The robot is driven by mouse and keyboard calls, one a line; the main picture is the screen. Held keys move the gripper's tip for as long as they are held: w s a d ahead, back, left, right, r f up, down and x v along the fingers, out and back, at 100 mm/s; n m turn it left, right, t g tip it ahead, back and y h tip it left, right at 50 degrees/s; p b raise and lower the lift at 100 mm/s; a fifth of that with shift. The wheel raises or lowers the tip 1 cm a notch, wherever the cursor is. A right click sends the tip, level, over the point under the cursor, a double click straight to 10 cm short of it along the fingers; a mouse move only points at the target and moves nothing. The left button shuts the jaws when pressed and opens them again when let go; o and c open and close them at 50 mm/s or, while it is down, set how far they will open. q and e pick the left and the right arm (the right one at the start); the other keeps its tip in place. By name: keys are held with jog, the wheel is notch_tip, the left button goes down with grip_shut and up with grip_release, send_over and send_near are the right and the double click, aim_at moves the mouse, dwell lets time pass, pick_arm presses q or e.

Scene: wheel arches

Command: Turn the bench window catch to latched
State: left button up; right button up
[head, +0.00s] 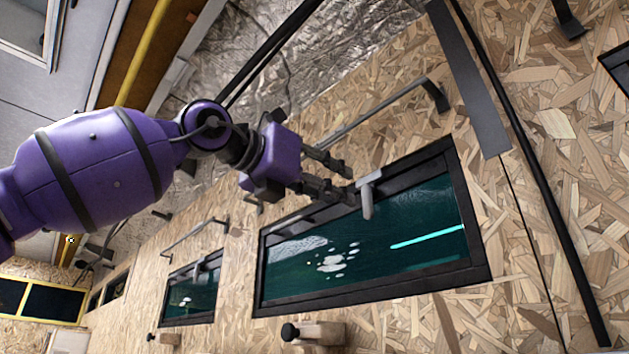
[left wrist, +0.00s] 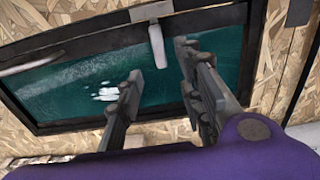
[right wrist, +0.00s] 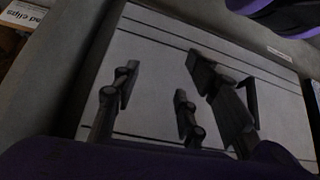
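The window catch (head: 367,200) is a light grey lever on the top frame of the nearer black-framed window (head: 474,225). Its arm hangs down over the dark green glass. My left gripper (head: 348,181) is open, with its fingertips just to the left of the catch in the head view. In the left wrist view the catch (left wrist: 158,46) shows in the gap between the two spread fingers; I cannot tell whether they touch it. My right gripper (right wrist: 160,80) shows only in the right wrist view, with its fingers apart and nothing between them, over a pale panel.
A smaller window (head: 190,302) with a similar catch lies further left along the chipboard wall (head: 400,320). A grey rail (head: 375,112) runs above the nearer window. A wooden block with a black knob (head: 315,333) sticks out below it.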

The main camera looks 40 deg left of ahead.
pick_arm(q)
jog(key=s, duration=0.3)
jog(key=shift+s+a, duration=0.15)
jog(key=shift+s, duration=0.25)
dwell(0.4)
